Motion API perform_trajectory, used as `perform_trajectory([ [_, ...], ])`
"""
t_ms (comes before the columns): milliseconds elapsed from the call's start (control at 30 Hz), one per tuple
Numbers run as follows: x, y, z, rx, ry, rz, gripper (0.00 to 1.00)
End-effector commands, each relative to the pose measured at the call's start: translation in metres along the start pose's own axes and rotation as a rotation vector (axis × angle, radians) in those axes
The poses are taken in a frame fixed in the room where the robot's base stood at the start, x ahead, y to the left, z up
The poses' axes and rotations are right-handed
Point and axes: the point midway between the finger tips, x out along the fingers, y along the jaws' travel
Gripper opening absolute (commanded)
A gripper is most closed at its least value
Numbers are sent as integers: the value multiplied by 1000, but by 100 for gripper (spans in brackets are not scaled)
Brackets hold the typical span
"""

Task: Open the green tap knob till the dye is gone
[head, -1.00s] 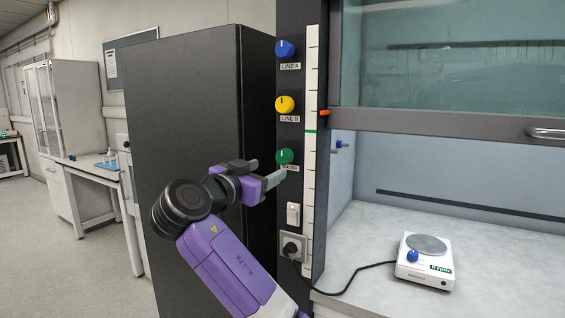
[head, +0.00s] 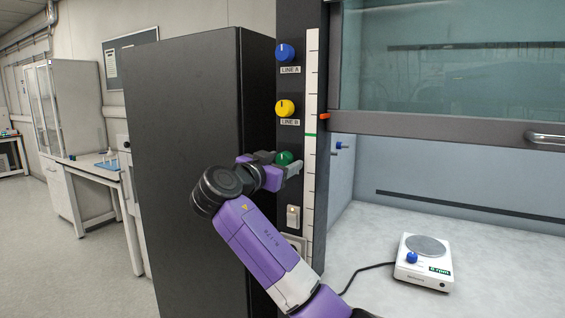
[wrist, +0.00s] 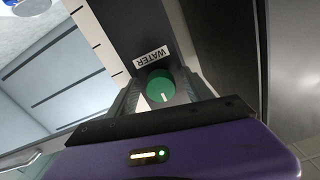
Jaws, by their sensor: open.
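The green tap knob (head: 283,158) is the lowest of three knobs on the dark post of the fume hood. In the wrist view the green knob (wrist: 160,86) sits under an upside-down WATER label, with a white mark on its face. My gripper (head: 285,165) is open at the green knob. In the wrist view its fingers (wrist: 160,92) stand on either side of the knob; I cannot tell whether they touch it. In the head view the gripper hides the lower part of the knob and its label. No dye can be made out.
A blue knob (head: 285,53) and a yellow knob (head: 285,108) sit above on the post. A light switch (head: 293,216) is below. A dark cabinet (head: 185,170) stands left of the post.

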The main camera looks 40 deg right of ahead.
Motion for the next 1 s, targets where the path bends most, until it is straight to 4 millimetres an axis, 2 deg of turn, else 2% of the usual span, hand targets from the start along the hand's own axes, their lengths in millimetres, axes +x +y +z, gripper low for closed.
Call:
perform_trajectory([
  [33, 0, 0, 0, 0, 0, 0, 59],
  [67, 0, 0, 0, 0, 0, 0, 53],
  [333, 0, 0, 0, 0, 0, 0, 0],
  [667, 0, 0, 0, -43, -2, 1, 0],
  [1000, -1, 1, 0, -271, -3, 0, 0],
])
